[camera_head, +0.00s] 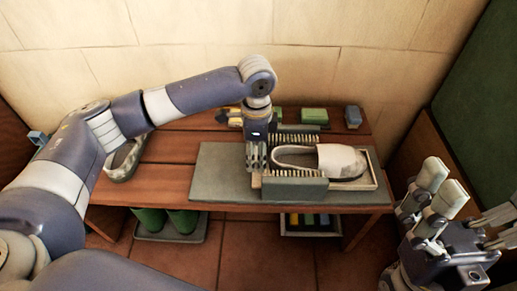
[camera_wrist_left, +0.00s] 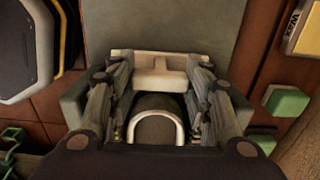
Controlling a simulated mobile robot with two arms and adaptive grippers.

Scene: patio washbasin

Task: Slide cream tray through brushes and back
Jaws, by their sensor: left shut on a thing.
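The cream tray (camera_head: 375,178) lies low on the grey mat, carrying a pale slipper (camera_head: 342,160) with its toe to the right. The tray's left part is between two brush rows, the back one (camera_head: 300,138) and the front one (camera_head: 295,188); its right end sticks out past them. My left gripper (camera_head: 256,168) is shut on the tray's left end. In the left wrist view my left gripper (camera_wrist_left: 163,95) has its fingers either side of the cream end piece (camera_wrist_left: 160,62), with the slipper's opening below. My right gripper (camera_head: 465,208) is open and empty, right of the table.
The grey mat (camera_head: 220,172) is bare left of the brushes. Another slipper (camera_head: 125,160) sits at the table's left. A green block (camera_head: 314,116) and a grey-blue block (camera_head: 353,116) stand along the back. Green boots (camera_head: 183,219) and a tray (camera_head: 310,226) are beneath.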

